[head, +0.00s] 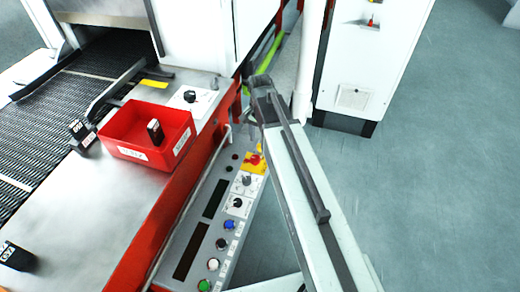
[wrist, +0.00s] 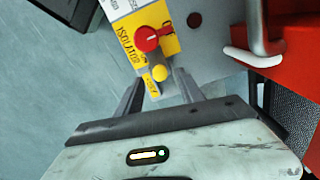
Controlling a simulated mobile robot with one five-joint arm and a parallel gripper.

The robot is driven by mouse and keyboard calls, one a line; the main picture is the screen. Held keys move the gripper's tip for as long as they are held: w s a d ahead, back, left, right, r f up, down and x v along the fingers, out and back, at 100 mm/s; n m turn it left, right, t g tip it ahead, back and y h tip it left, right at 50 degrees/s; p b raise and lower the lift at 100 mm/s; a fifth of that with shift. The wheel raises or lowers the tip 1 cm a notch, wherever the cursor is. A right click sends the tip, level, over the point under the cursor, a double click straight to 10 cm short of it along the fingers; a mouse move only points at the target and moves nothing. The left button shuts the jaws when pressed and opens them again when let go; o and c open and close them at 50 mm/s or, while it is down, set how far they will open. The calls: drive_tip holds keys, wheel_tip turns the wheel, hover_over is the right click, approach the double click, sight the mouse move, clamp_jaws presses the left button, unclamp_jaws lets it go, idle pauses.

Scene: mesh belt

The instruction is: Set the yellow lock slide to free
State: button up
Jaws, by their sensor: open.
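The yellow lock slide (wrist: 160,73) shows in the wrist view as a small round yellow knob below the red isolator knob (wrist: 147,38). Both sit on the yellow plate lettered ISOLATOR (wrist: 128,42). Small lettering beside the slide is too small to read surely. My gripper (wrist: 160,80) is open, with its fingers either side of the yellow slide in the picture; contact cannot be told. In the head view, my gripper (head: 257,140) is over the red knob and yellow plate (head: 256,168) at the panel's upper end; my arm hides part of it.
The sloping control panel (head: 205,235) carries several knobs, buttons and dark displays. A metal handle (wrist: 258,45) stands close to the right in the wrist view. A red tray (head: 125,128) with a black-topped part is on the bench. Open floor (head: 440,170) lies right.

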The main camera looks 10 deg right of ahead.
sight(260, 146)
wheel_tip(260, 146, down, 3)
drive_tip(key=shift+f+b, duration=0.2)
drive_tip(key=shift+b, duration=0.7)
drive_tip(key=shift+r, duration=0.1)
clamp_jaws()
idle(0.5)
